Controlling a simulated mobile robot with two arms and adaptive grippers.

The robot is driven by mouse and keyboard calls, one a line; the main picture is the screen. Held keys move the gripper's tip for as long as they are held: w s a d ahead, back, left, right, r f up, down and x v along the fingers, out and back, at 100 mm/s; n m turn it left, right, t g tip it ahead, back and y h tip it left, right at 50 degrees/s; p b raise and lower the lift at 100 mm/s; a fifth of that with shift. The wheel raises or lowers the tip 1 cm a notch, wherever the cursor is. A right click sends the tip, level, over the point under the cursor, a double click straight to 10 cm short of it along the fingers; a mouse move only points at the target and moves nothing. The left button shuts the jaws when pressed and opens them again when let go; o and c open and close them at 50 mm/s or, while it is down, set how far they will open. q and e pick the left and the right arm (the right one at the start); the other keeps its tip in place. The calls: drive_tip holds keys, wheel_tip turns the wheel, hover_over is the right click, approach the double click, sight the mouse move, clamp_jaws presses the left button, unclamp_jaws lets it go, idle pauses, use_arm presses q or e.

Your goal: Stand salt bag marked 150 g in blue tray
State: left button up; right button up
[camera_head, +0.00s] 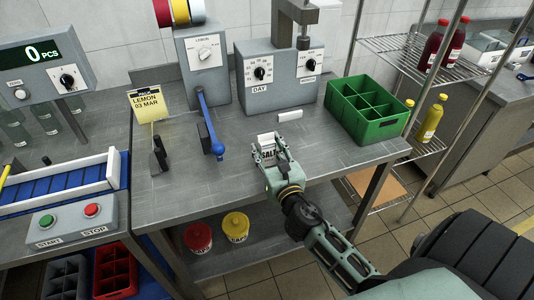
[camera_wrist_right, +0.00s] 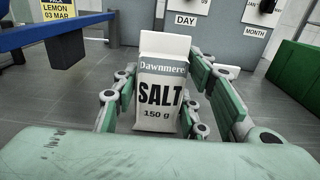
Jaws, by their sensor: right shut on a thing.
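The salt bag (camera_wrist_right: 161,80) is white, with a grey label reading "Dawnmere SALT 150 g". It stands upright between the fingers of my right gripper (camera_wrist_right: 163,98) in the right wrist view. In the head view my right gripper (camera_head: 270,152) is shut on the bag (camera_head: 267,138) over the front part of the steel bench. I cannot tell whether the bag's base touches the bench. My left gripper is not in view.
A green divided crate (camera_head: 367,115) stands on the bench's right. A DAY/MONTH machine (camera_head: 279,78) and a lemon-dial machine (camera_head: 205,65) stand behind. A blue lever (camera_head: 210,127), black-handled tool (camera_head: 159,155) and white block (camera_head: 290,115) are near. Bare bench (camera_head: 190,190) lies left of the gripper.

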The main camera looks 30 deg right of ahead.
drive_tip(key=shift+f, duration=0.2)
drive_tip(key=o, duration=1.3)
